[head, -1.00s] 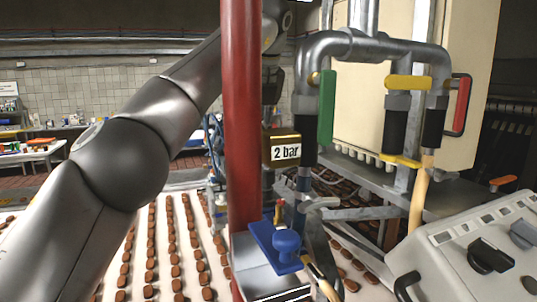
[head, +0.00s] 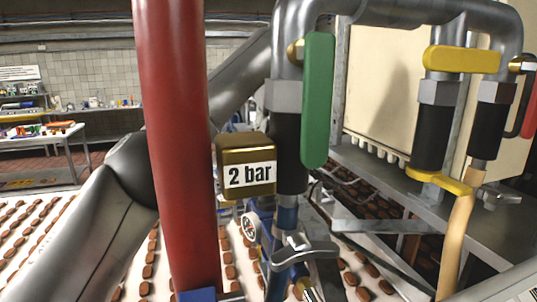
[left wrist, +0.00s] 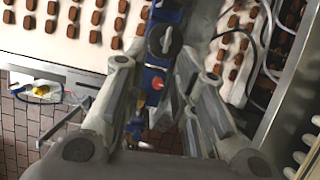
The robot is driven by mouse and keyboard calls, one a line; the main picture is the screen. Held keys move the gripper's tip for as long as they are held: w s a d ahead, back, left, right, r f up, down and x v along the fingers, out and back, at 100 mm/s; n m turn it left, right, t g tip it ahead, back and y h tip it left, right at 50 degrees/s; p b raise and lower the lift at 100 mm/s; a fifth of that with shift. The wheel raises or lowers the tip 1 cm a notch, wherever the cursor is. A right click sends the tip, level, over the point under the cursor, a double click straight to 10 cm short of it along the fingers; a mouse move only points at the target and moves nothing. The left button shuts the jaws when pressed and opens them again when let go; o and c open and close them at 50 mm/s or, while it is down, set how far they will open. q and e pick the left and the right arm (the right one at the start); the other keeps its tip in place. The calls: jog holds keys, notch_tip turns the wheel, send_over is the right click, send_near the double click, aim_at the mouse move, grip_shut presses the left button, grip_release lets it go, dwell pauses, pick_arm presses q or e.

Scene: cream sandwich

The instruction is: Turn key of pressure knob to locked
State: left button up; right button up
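I cannot tell for sure which part is the key. My left gripper (left wrist: 162,90) is open, its fingers spread on either side of the blue fitting; contact is not visible. In the head view, a brass block labelled "2 bar" (head: 246,168) hangs beside the red pipe. A white-faced gauge (head: 250,227) shows below it. My left gripper is hidden there behind the pipes.
A thick red pipe (head: 178,130) stands close in front. A green handle (head: 318,100) and a yellow handle (head: 462,59) are on the steel pipes to the right. A grey metal fitting (head: 302,250) sticks out below. Rows of brown cookies lie on a white belt (head: 75,215).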

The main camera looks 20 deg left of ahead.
aim_at(266, 166)
pick_arm(q)
jog(key=x, duration=0.3)
jog(key=shift+w+f, duration=0.1)
jog(key=shift+w, duration=0.25)
jog(key=shift+w+p+x, duration=0.2)
jog(key=shift+p+x, duration=0.3)
jog(key=shift+x, duration=0.7)
jog(key=shift+s+d, duration=0.1)
jog(key=shift+s, duration=0.2)
jog(key=shift+c, duration=0.9)
grip_shut()
pick_arm(e)
jog(key=shift+w+a+r, duration=0.2)
jog(key=shift+w+r, duration=0.4)
jog(key=shift+w, duration=0.1)
